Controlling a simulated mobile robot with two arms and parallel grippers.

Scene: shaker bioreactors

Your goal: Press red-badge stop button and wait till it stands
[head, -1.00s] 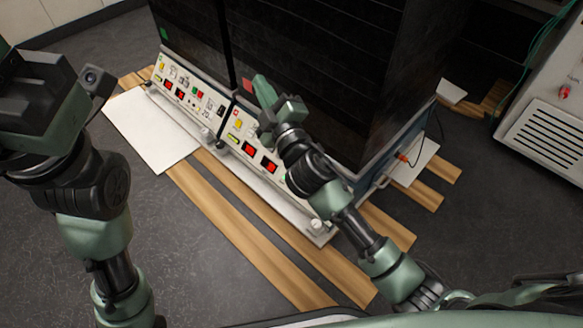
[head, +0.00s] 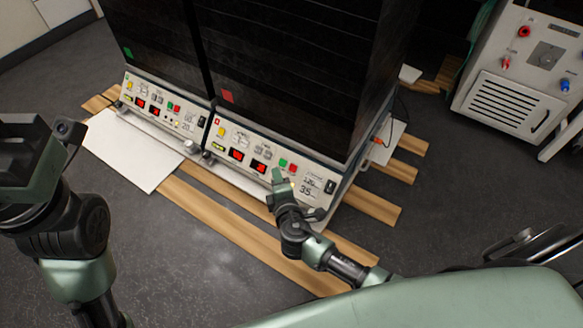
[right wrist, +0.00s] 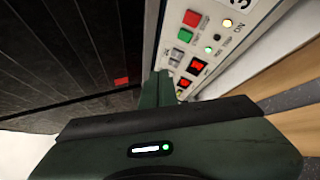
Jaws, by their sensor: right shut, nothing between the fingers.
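The red-badge shaker is the right-hand dark unit, with a red badge (head: 227,97) low on its front; the badge also shows in the right wrist view (right wrist: 121,82). Its pale control panel (head: 222,143) has two lit red displays (head: 258,166), a green button (head: 283,162) and a red button (head: 293,168). The right wrist view shows the red button (right wrist: 191,18) beyond the green one (right wrist: 184,36). My right gripper (head: 277,174) is shut and empty, just in front of the panel below these buttons; contact cannot be told. My left gripper (head: 25,150) is at the left edge, its fingers unclear.
A second dark unit with a green badge (head: 127,53) and its own lit panel stands on the left. A white board (head: 130,150) and wooden slats (head: 230,225) lie on the floor in front. A pale cabinet (head: 515,75) stands at the right.

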